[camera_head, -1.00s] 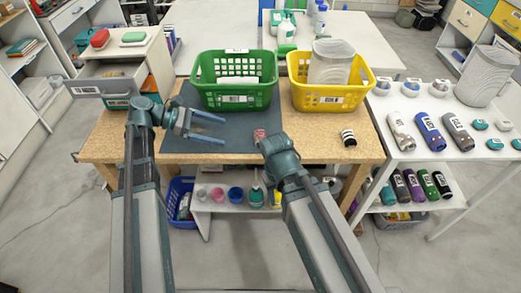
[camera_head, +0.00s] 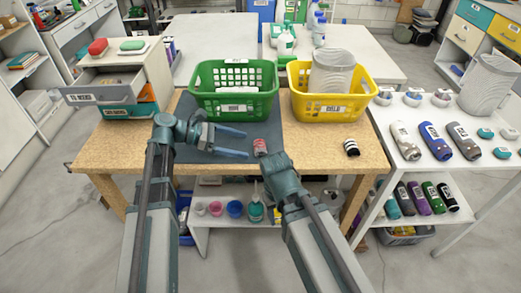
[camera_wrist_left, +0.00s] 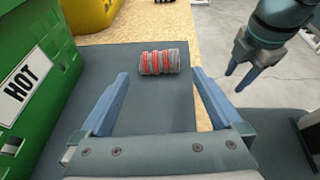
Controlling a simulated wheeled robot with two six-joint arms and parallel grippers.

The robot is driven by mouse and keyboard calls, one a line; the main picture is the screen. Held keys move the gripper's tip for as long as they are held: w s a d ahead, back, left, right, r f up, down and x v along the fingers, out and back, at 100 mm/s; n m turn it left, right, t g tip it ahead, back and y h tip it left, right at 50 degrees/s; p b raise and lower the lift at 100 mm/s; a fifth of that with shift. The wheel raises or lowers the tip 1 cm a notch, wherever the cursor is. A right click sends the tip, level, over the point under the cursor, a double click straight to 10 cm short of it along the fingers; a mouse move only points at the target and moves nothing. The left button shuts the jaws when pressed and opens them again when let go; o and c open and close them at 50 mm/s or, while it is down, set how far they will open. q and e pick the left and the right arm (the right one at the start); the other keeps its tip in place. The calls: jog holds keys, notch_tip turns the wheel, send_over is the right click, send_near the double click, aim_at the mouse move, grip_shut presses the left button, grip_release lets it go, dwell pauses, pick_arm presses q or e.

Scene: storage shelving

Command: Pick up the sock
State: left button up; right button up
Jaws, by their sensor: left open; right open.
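A rolled red-and-grey striped sock (camera_head: 260,146) lies on the dark mat (camera_head: 205,148) near the table's front edge. It also shows in the left wrist view (camera_wrist_left: 160,62), just ahead of and between the fingertips. My left gripper (camera_head: 246,143) is open and low over the mat, its two blue fingers pointing at the sock with a gap before it. My right gripper (camera_wrist_left: 234,80) is open and empty at the upper right of the left wrist view; my own arm hides its fingers in the head view. A black-and-white striped roll (camera_head: 351,147) lies farther right on the table.
A green basket (camera_head: 235,90) labelled HOT stands behind the sock, beside a yellow basket (camera_head: 335,108) labelled COLD holding a grey roll. A drawer unit (camera_head: 95,92) is at the left. A white side table (camera_head: 405,110) with several rolls is at the right.

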aim_at(255, 146)
pick_arm(q)
jog(key=shift+b+x, duration=1)
jog(key=shift+x, duration=1.6)
jog(key=c, duration=1.1)
jog(key=shift+r, duration=0.1)
notch_tip(255, 146, up, 10)
jog(key=p, duration=1)
